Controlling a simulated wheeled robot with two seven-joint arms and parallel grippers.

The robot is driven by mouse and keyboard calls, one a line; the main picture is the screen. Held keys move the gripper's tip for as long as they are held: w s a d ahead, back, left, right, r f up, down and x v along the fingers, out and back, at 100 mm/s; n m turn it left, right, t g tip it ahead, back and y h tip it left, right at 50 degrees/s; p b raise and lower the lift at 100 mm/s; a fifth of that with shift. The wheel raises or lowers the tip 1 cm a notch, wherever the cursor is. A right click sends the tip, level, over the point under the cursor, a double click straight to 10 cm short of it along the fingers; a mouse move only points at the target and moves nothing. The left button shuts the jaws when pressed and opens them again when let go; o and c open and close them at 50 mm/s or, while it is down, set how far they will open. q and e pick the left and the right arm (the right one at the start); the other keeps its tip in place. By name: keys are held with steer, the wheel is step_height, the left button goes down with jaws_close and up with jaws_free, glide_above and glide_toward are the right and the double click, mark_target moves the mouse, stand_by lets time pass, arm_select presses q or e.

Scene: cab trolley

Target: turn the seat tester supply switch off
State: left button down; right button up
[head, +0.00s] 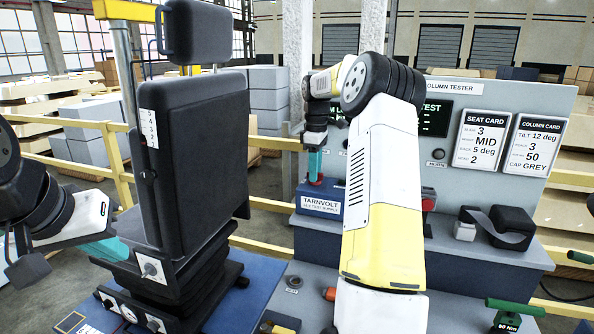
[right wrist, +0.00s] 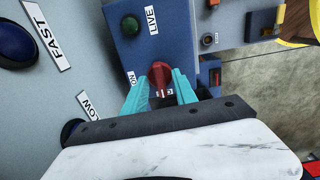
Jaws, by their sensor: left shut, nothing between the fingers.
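The seat tester supply is a blue box (head: 320,201) labelled TARNVOLT on the bench, at the foot of the grey test panel. Its red switch knob (right wrist: 160,74) shows in the right wrist view beside an ON label, below a green lamp (right wrist: 131,25) marked LIVE. My right gripper (head: 314,178) points down at the box. In the right wrist view its teal fingers (right wrist: 161,88) stand on either side of the knob; I cannot tell whether they press on it. My left gripper (head: 122,248) is shut and empty beside the seat's lower left side.
A black seat (head: 205,160) on a bellows base stands left of centre. The column tester panel (head: 462,185) carries two cards and a dark screen. A black strapped case (head: 512,225) lies on the bench at right.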

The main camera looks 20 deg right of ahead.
step_height(320, 180, up, 7)
steer(key=shift+f, duration=0.2)
steer(key=shift+r, duration=0.65)
